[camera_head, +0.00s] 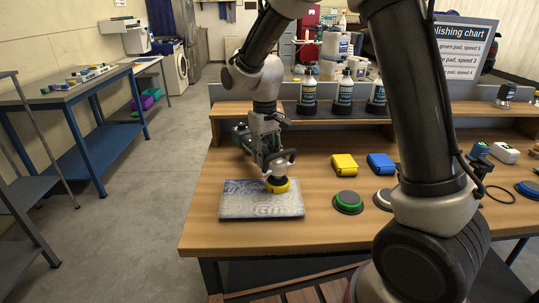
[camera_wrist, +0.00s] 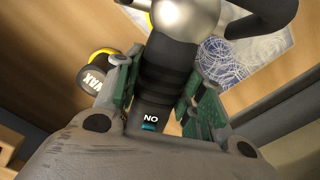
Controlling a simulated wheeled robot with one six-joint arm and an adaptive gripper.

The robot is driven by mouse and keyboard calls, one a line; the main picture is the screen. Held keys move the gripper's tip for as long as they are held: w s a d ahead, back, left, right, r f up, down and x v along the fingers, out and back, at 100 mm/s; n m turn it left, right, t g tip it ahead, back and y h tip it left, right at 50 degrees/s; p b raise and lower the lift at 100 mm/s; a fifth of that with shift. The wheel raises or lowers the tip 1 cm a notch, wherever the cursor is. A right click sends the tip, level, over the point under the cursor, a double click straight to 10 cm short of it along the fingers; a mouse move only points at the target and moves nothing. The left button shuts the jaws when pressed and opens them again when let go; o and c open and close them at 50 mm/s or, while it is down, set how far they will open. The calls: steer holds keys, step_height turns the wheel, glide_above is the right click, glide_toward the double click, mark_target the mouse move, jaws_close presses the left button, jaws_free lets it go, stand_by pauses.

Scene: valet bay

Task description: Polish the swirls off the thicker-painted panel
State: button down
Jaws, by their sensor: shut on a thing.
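My gripper (camera_head: 266,158) is shut on a polisher (camera_head: 284,160), which has a yellow pad (camera_head: 278,185) underneath. The pad is over the right part of a blue-grey panel (camera_head: 240,204) lying flat on the bench; it looks to be at the surface, but I cannot be sure of contact. In the wrist view the fingers (camera_wrist: 160,82) are around the polisher's black handle (camera_wrist: 165,72). Pale swirls show on the panel (camera_wrist: 262,57) there. No second panel is in view. The pad's underside is hidden.
A green pad (camera_head: 348,202), a white pad (camera_head: 383,199), a yellow block (camera_head: 344,164) and a blue block (camera_head: 381,163) lie to the right on the wooden bench (camera_head: 200,222). Several bottles (camera_head: 308,92) stand on the shelf behind. A polishing chart (camera_head: 465,48) is partly hidden.

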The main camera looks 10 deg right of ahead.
steer(key=shift+a, duration=0.15)
steer(key=shift+w+a, duration=0.15)
steer(key=shift+a, duration=0.4)
steer(key=shift+w+a, duration=0.15)
steer(key=shift+a, duration=0.4)
steer(key=shift+w+a, duration=0.2)
steer(key=shift+a, duration=1)
steer(key=shift+a, duration=0.1)
steer(key=shift+w+a, duration=0.25)
steer(key=shift+a, duration=0.8)
steer(key=shift+a, duration=0.1)
steer(key=shift+w+a, duration=0.25)
steer(key=shift+a, duration=0.9)
